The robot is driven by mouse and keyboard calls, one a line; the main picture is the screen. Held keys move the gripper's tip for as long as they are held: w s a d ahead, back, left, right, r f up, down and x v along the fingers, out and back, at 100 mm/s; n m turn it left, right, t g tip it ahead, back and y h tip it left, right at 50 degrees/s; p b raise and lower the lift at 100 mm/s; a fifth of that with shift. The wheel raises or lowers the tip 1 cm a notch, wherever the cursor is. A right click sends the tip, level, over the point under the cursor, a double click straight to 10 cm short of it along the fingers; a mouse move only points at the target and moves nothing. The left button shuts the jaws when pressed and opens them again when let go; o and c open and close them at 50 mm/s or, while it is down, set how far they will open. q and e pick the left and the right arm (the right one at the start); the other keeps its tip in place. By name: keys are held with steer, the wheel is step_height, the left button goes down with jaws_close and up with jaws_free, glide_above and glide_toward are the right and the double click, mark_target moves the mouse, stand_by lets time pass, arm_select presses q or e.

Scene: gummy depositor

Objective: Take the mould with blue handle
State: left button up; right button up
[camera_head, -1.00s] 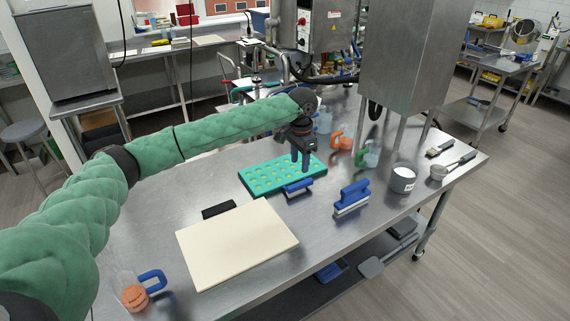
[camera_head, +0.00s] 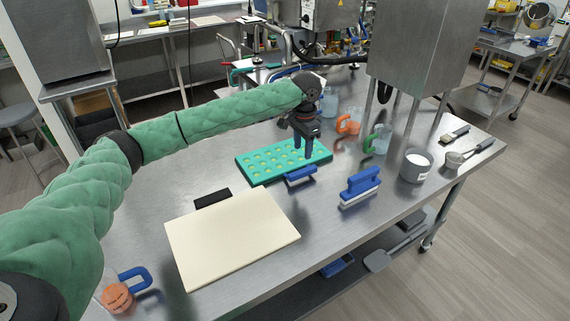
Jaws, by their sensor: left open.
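The teal mould (camera_head: 262,172) lies flat on the steel table, with rows of yellowish filled cavities. Its blue handle (camera_head: 300,175) sticks out at its front right edge. My left gripper (camera_head: 303,155) points down over the right part of the mould, just behind the blue handle. Its fingers are apart and hold nothing. I cannot tell whether the fingertips touch the mould. My right gripper is not in view.
A cream cutting board (camera_head: 232,238) lies in front of the mould. A blue-handled brush (camera_head: 360,187) and a white-filled pot (camera_head: 416,166) stand to the right. Jugs with green (camera_head: 378,140) and orange (camera_head: 349,123) handles stand behind. An orange-filled jug (camera_head: 117,297) is at front left.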

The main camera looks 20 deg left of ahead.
mark_target(303, 170)
arm_select(q)
step_height(303, 170, down, 4)
steer(key=shift+r+b, duration=0.25)
steer(key=shift+b, duration=0.85)
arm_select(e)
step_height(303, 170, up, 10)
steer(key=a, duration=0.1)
arm_select(q)
steer(key=shift+f+p, duration=0.4)
steer(key=shift+f, duration=0.8)
steer(key=f+p, duration=0.1)
steer(key=f, duration=0.1)
steer(key=f+p, duration=0.1)
steer(key=f, duration=0.1)
steer(key=shift+w+d+f, duration=0.1)
steer(key=shift+w+f, duration=0.1)
steer(key=shift+f, duration=0.4)
steer(key=c, duration=1)
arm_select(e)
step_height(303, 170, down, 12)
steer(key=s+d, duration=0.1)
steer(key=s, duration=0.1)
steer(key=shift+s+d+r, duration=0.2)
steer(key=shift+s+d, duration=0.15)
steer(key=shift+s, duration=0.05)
arm_select(q)
steer(key=shift+r, duration=0.2)
